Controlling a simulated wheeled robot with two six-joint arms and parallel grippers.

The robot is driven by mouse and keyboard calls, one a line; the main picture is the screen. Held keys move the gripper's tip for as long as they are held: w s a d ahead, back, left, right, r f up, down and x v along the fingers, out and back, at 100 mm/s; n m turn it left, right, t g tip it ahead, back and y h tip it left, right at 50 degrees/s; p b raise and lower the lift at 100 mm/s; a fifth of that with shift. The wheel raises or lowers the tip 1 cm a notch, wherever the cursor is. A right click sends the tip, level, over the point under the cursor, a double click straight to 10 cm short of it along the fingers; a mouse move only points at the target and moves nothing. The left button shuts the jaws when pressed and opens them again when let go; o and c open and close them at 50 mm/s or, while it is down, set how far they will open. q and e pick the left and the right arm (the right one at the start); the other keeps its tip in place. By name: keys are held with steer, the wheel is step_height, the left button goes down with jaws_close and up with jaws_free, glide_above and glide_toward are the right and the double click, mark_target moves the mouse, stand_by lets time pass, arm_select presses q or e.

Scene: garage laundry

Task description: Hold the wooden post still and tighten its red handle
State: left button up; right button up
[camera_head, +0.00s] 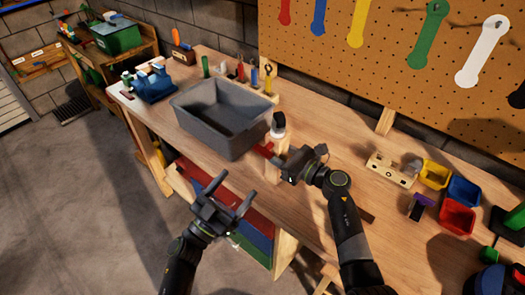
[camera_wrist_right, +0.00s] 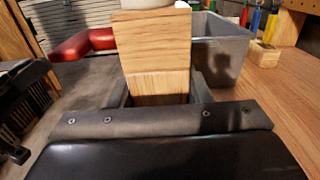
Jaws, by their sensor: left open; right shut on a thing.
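The wooden post (camera_head: 271,172) stands upright near the front edge of the workbench, with a black and white top (camera_head: 278,125). Its red handle (camera_head: 263,149) sticks out to the left near the top. In the right wrist view the post (camera_wrist_right: 152,50) rises from between my right gripper's jaws, with the red handle (camera_wrist_right: 85,45) to its left. My right gripper (camera_head: 284,166) is shut on the post from the right, hiding part of it. My left gripper (camera_head: 237,187) is open and empty, in front of the bench edge, left of the post and apart from the handle.
A grey bin (camera_head: 214,135) stands just behind and left of the post. A blue vise (camera_head: 154,86) and a tool holder (camera_head: 262,91) are farther back. A wooden block (camera_head: 391,170) and colored bins (camera_head: 456,217) lie to the right. Open floor is at lower left.

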mark_target(262, 151)
arm_select(q)
steer(key=shift+n, duration=0.3)
steer(key=x, duration=1.2)
steer(key=c, duration=1)
steer(key=shift+m, duration=0.5)
steer(key=m+g+h, duration=0.1)
steer(key=m, duration=0.1)
steer(key=m+g+h, duration=0.1)
steer(key=m, duration=0.2)
steer(key=shift+g, duration=0.3)
steer(key=m+g, duration=0.1)
steer(key=m, duration=0.2)
steer(key=m+g+h, duration=0.1)
steer(key=m, duration=0.2)
steer(key=shift+m+g, duration=0.3)
steer(key=shift+m, duration=0.1)
steer(key=shift+m+h, duration=0.3)
